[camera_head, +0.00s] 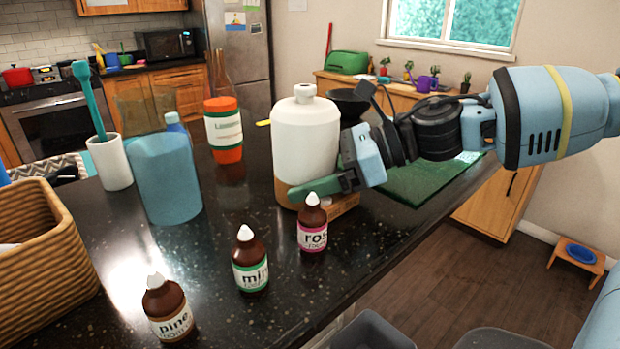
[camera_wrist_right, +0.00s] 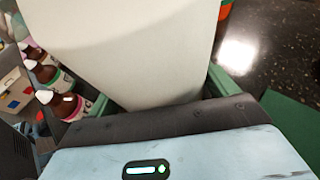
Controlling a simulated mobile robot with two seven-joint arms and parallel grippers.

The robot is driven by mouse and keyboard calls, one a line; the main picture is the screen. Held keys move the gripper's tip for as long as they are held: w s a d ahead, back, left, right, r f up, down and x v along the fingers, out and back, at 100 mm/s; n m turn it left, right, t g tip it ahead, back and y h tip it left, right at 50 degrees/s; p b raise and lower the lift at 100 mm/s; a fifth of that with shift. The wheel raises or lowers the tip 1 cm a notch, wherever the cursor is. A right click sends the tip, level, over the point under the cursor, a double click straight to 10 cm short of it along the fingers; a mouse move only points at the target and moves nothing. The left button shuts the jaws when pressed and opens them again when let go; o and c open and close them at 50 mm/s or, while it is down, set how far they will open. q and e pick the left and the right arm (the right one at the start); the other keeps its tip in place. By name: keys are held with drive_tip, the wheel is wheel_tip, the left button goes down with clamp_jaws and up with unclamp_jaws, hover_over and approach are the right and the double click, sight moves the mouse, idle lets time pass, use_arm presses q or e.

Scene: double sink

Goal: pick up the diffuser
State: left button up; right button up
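The diffuser, as I take it, is the white bottle-shaped body (camera_head: 305,135) with a short neck and a brown wood-like base, upright on the dark counter. Its white body also fills the middle of the right wrist view (camera_wrist_right: 140,45). My right gripper (camera_head: 325,187) reaches in from the right, low on the diffuser. One green finger crosses its front; in the wrist view the fingers (camera_wrist_right: 158,95) lie on either side of the body. Whether both press on it, I cannot tell. The far finger is hidden in the head view. My left gripper is not in view.
Brown bottles labelled pine (camera_head: 168,312), min (camera_head: 249,262) and ros (camera_head: 312,225) stand in front, the last close to my finger. A blue translucent container (camera_head: 167,180), an orange-capped jar (camera_head: 223,130), a white cup (camera_head: 110,162) and a wicker basket (camera_head: 45,265) stand left. A green mat (camera_head: 425,182) lies right.

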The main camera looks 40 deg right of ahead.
drive_tip(key=shift+r, duration=0.1)
drive_tip(key=c, duration=0.6)
drive_tip(key=shift+r, duration=0.1)
wheel_tip(320, 180, up, 18)
drive_tip(key=shift+f, duration=0.1)
